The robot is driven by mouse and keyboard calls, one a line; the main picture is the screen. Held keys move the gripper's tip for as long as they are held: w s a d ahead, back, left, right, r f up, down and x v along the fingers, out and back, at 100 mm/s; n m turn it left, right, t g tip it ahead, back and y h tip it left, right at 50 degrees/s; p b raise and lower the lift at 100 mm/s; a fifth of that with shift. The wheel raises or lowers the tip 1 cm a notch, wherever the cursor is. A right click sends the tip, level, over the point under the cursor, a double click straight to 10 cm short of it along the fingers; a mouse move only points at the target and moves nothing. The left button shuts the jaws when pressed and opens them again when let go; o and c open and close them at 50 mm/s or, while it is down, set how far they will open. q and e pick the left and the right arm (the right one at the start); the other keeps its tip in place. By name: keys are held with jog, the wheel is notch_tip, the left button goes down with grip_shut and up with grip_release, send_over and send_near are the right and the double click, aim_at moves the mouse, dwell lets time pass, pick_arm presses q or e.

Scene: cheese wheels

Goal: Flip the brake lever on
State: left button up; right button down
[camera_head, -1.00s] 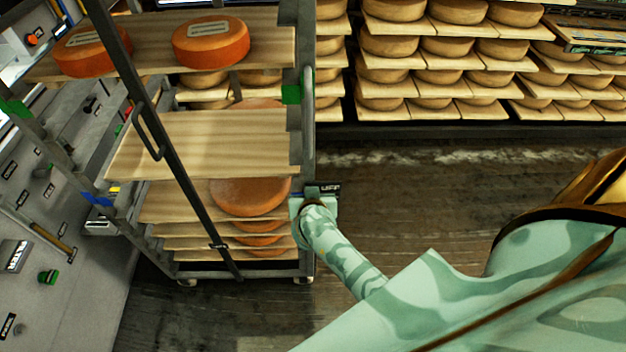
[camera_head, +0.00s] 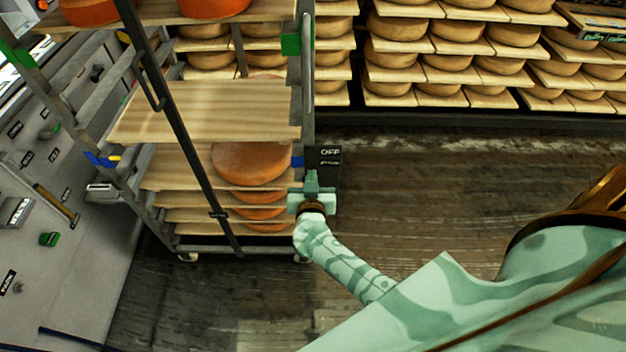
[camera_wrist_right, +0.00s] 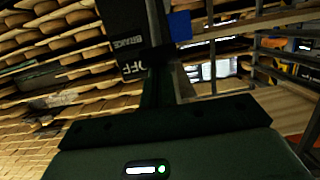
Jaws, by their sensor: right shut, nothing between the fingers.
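The brake plate (camera_head: 330,157) is a small black panel on the right post of the cheese rack. In the right wrist view the panel (camera_wrist_right: 128,45) carries the words BRAKE and OFF. A blue piece (camera_head: 297,162) sits beside it, and shows in the right wrist view too (camera_wrist_right: 179,26). I cannot make out the lever itself. My right gripper (camera_head: 311,178), pale green, is shut and empty just below and left of the panel, its fingers pointing up. In the right wrist view its dark fingers (camera_wrist_right: 168,85) partly cover the panel. Contact cannot be told. My left gripper is out of view.
The wheeled rack (camera_head: 308,110) holds boards and orange cheese wheels (camera_head: 250,162). A grey control panel (camera_head: 75,240) stands at the left. Shelves of cheese (camera_head: 460,70) line the back. The wooden floor (camera_head: 420,190) right of the rack is clear.

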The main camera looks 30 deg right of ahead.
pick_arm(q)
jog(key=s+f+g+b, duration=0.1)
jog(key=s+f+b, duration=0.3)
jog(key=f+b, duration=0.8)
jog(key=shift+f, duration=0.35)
pick_arm(e)
jog(key=s+a+f+t+h, duration=0.2)
jog(key=s+f+t+h, duration=0.1)
jog(key=f, duration=0.5)
jog(key=shift+s+a+t, duration=0.4)
jog(key=shift+s+t, duration=0.25)
jog(key=shift+t, duration=0.45)
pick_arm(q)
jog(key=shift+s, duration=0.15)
pick_arm(e)
jog(key=shift+s+f, duration=0.15)
jog(key=shift+f, duration=0.1)
